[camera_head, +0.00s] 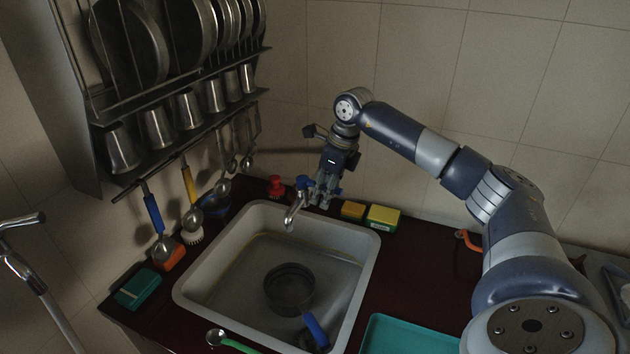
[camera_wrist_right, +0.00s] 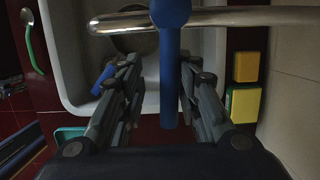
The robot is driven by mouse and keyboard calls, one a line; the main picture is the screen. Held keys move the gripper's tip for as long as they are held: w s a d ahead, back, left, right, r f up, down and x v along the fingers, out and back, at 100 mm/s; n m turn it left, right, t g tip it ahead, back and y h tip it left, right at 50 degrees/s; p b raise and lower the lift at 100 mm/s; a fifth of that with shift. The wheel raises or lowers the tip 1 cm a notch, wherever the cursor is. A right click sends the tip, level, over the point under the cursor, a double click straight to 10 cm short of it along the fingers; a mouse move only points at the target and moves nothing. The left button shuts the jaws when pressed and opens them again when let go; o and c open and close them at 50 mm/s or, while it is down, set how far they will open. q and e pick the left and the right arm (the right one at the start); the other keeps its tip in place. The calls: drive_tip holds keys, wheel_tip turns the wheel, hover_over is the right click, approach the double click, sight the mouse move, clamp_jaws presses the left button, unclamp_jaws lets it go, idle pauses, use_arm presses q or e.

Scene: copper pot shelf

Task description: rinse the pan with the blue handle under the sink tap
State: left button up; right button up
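The pan (camera_head: 290,288) lies in the sink (camera_head: 362,262), its blue handle (camera_head: 316,330) toward the sink's front. The pan also shows partly behind the tap in the right wrist view (camera_wrist_right: 131,40). The metal tap (camera_head: 295,210) stands at the sink's back edge, its spout over the basin; I see no water running. My right gripper (camera_head: 324,192) is just behind the tap. In the right wrist view, the tap's blue lever (camera_wrist_right: 170,60) lies between its open fingers, with gaps on both sides. My left gripper is not in view.
Yellow sponges (camera_head: 383,217) sit right of the tap. A rack (camera_head: 180,85) with pans, cups and hanging utensils is at the left. A green-handled spoon (camera_head: 232,343) lies at the sink's front edge. A teal tray (camera_head: 408,338) stands right of the sink.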

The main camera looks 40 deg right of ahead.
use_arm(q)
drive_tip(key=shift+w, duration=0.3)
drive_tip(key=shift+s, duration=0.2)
use_arm(e)
drive_tip(key=shift+s+a, duration=0.1)
drive_tip(key=shift+a, duration=0.1)
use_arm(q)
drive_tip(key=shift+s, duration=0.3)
use_arm(e)
drive_tip(key=shift+s+a, duration=0.25)
drive_tip(key=shift+a, duration=0.25)
drive_tip(key=shift+s+a, duration=0.1)
drive_tip(key=shift+a, duration=0.1)
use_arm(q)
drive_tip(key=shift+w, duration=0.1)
use_arm(e)
drive_tip(key=shift+s+a+f, duration=0.1)
drive_tip(key=shift+s+a, duration=0.1)
drive_tip(key=shift+a, duration=0.35)
idle(0.7)
idle(1.4)
